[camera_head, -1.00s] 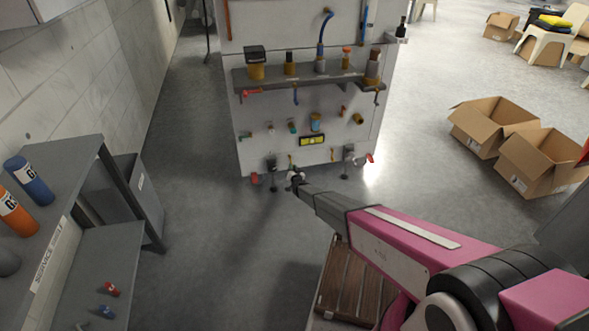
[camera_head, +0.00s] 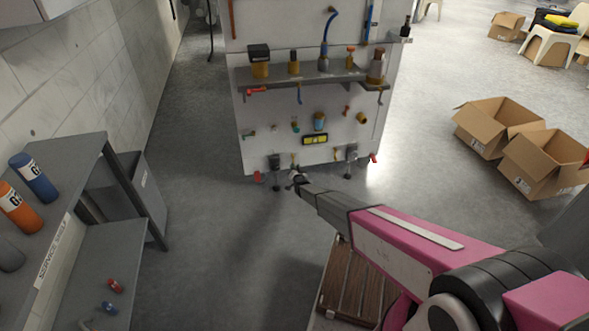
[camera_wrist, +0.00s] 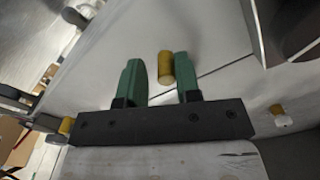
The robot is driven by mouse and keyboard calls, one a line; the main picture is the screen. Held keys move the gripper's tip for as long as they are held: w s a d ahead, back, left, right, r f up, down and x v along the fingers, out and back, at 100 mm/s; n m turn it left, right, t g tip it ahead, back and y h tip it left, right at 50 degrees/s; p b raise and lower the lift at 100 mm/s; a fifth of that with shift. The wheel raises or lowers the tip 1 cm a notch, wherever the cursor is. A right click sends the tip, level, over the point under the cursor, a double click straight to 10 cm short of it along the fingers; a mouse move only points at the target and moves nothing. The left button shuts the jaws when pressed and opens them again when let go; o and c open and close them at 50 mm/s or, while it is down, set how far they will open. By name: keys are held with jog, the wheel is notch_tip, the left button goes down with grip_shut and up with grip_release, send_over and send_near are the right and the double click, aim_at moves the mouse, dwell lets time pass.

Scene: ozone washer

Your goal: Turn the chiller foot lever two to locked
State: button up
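The white machine panel (camera_head: 275,130) carries several small levers and fittings along its lower edge. A red lever (camera_head: 258,177) is at its lower left and another red lever (camera_head: 373,158) at its lower right. I cannot read labels, so I cannot tell which is foot lever two. My gripper (camera_head: 297,176) is small, low at the panel's bottom edge, between the red levers. In the wrist view its green fingers (camera_wrist: 159,60) are apart. A yellow cylindrical knob (camera_wrist: 166,68) shows between the fingertips, nearer the right finger; contact is unclear.
A shelf with bottles (camera_head: 320,78) crosses the panel above. A grey service shelf (camera_head: 75,190) stands at the left. Open cardboard boxes (camera_head: 540,165) lie on the floor at the right. A wooden slatted pallet (camera_head: 350,285) is below my arm. The floor before the panel is clear.

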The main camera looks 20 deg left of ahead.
jog(key=shift+w+a+r, duration=0.2)
jog(key=shift+a+r, duration=0.05)
jog(key=shift+a, duration=0.4)
jog(key=shift+s+d, duration=0.1)
jog(key=shift+s, duration=0.2)
jog(key=v, duration=1.1)
jog(key=shift+d+f, duration=0.25)
jog(key=shift+d, duration=0.2)
jog(key=shift+w, duration=0.1)
